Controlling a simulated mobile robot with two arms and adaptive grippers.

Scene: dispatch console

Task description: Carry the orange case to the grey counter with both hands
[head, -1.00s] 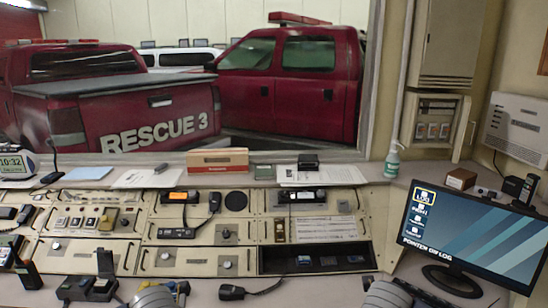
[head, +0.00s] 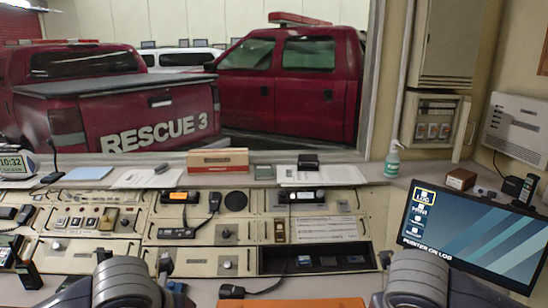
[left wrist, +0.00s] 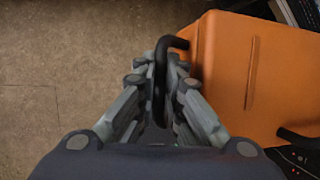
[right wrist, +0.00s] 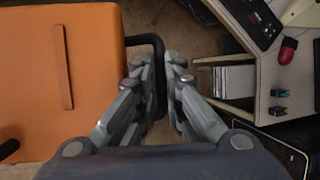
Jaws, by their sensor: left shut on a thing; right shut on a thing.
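The orange case (head: 290,304) shows as a strip at the bottom edge of the head view, between my two arms. In the left wrist view the case (left wrist: 255,75) is to the right, and my left gripper (left wrist: 163,75) is shut on its black side handle (left wrist: 172,42). In the right wrist view the case (right wrist: 65,75) is to the left, and my right gripper (right wrist: 160,80) is shut on the opposite black handle (right wrist: 145,40). The grey counter (head: 205,292) runs along the front of the console panels. The case's lower part is hidden.
A hand microphone (head: 232,291) with a cord lies on the counter just beyond the case. A monitor (head: 470,235) stands at right. Console panels with radios (head: 180,198) rise behind. The right wrist view shows a shelf (right wrist: 235,80) beside my gripper.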

